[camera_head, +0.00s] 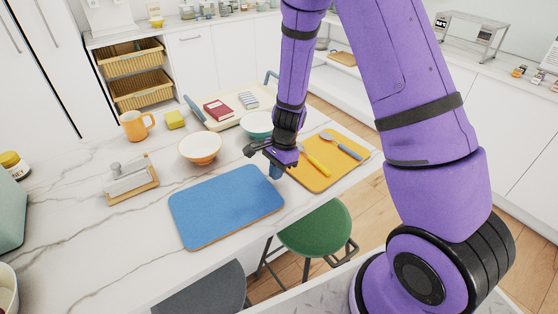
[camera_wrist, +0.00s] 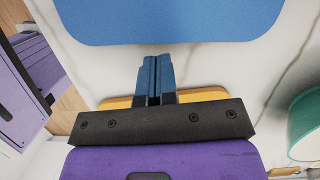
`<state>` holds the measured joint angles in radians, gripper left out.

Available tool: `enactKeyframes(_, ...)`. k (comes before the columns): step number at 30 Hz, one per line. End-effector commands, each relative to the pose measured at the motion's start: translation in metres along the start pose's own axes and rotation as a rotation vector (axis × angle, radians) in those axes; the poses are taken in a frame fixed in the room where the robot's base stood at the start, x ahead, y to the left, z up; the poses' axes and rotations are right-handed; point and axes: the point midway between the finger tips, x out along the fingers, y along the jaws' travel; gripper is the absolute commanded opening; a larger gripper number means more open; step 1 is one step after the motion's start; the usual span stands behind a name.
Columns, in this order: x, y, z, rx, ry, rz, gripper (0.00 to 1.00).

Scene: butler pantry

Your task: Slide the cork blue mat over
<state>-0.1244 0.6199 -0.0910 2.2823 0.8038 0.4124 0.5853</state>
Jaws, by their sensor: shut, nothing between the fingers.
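The blue mat (camera_head: 227,207) with a thin cork-coloured edge lies flat on the white marble counter, near its front edge. In the wrist view the blue mat (camera_wrist: 170,20) fills the top of the picture. My gripper (camera_head: 276,172) points down at the mat's right end, between it and the yellow board. Its blue fingers are shut together with nothing between them, and they also show in the wrist view (camera_wrist: 154,75). In the wrist view the fingertips sit just short of the mat's edge; I cannot tell whether they touch it.
A yellow board (camera_head: 322,178) with cutlery lies right of my gripper. A white-and-orange bowl (camera_head: 200,150), a teal bowl (camera_head: 257,122), a cream tray (camera_head: 221,124) and a wooden-based holder (camera_head: 131,187) stand behind the mat. A green stool (camera_head: 316,230) stands below the counter.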

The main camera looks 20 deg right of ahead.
Motion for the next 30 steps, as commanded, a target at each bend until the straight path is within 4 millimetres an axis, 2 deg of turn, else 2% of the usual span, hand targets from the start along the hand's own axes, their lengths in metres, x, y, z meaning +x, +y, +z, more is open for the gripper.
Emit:
enactKeyframes(6,0.012,0.0,0.0,0.0,0.0,0.0,0.0)
enactKeyframes(16,0.013,0.0,0.0,0.0,0.001,-0.001,0.0)
enactKeyframes(19,0.014,0.0,0.007,-0.001,0.0,0.0,0.0)
enactKeyframes(23,0.021,0.0,0.034,-0.006,-0.001,0.003,0.0)
enactKeyframes(30,0.038,0.001,0.103,-0.008,0.0,0.003,0.0)
